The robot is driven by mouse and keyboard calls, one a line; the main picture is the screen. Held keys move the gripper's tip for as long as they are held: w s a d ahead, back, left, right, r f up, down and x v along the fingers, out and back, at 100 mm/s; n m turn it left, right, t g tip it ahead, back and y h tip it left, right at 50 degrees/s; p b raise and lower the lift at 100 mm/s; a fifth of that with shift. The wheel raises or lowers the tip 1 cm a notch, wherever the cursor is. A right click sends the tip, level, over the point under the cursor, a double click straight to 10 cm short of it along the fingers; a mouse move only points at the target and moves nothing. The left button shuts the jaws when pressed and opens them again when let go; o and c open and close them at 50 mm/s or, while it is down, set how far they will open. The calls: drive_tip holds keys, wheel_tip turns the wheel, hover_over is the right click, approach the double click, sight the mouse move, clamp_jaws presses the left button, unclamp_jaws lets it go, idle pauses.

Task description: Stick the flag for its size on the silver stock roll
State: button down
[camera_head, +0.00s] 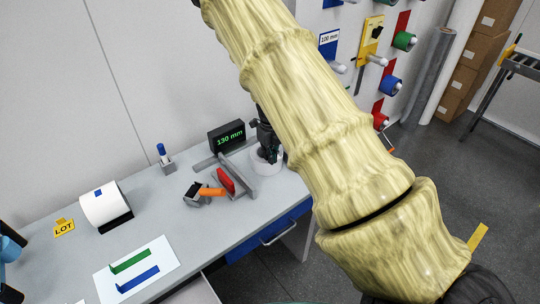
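A short pale silver-white roll (265,164) stands on the bench beside a grey measuring fixture with a red jaw (226,180). Its display (227,136) reads 130 mm. My black gripper (268,154) is at the top of this roll, partly hidden by my arm; I cannot tell whether its fingers hold the roll. A green flag (130,261) and a blue flag (138,279) lie on a white card (163,250) at the bench front. A white roll (104,205) with a small blue mark lies in a black cradle at left.
A tape dispenser with an orange handle (211,192) sits by the fixture. A pen holder (166,165) and a yellow LOT sign (64,228) are on the bench. A wall board holds coloured rolls and a 100 mm sign (329,41). My arm hides part of the board.

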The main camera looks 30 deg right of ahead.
idle(0.3)
drive_tip(key=c, duration=1.6)
unclamp_jaws()
drive_tip(key=shift+o, duration=0.2)
wheel_tip(320, 180, up, 12)
